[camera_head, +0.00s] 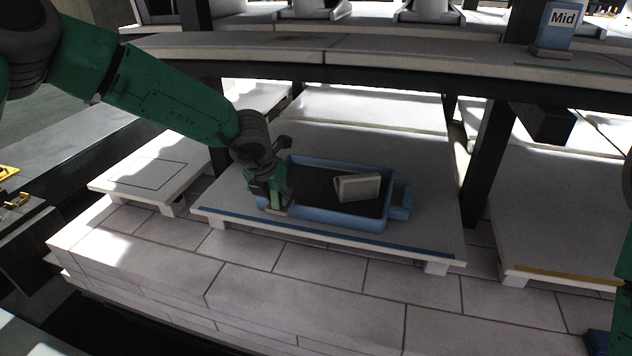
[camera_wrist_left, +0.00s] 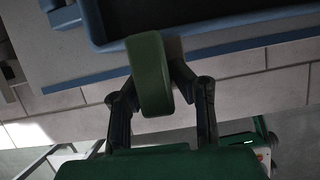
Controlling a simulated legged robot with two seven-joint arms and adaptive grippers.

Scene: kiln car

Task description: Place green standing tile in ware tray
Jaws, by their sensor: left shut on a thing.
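My left gripper (camera_head: 272,190) is at the left end of the blue ware tray (camera_head: 330,217), by its near left corner. It is shut on the green standing tile (camera_head: 279,184), which is partly hidden by the fingers in the head view. In the left wrist view the green tile (camera_wrist_left: 150,75) sits between the two fingers of the left gripper (camera_wrist_left: 157,88). Its far end overlaps the blue tray rim (camera_wrist_left: 210,27) in that picture; I cannot tell its height above the rim. My right gripper is not in view.
A pale grey block (camera_head: 358,187) is in the right part of the dark-floored tray. The tray rests on a pale slab (camera_head: 420,236) with a blue front stripe. A thick shelf (camera_head: 400,53) hangs above, and a dark post (camera_head: 487,160) stands at right.

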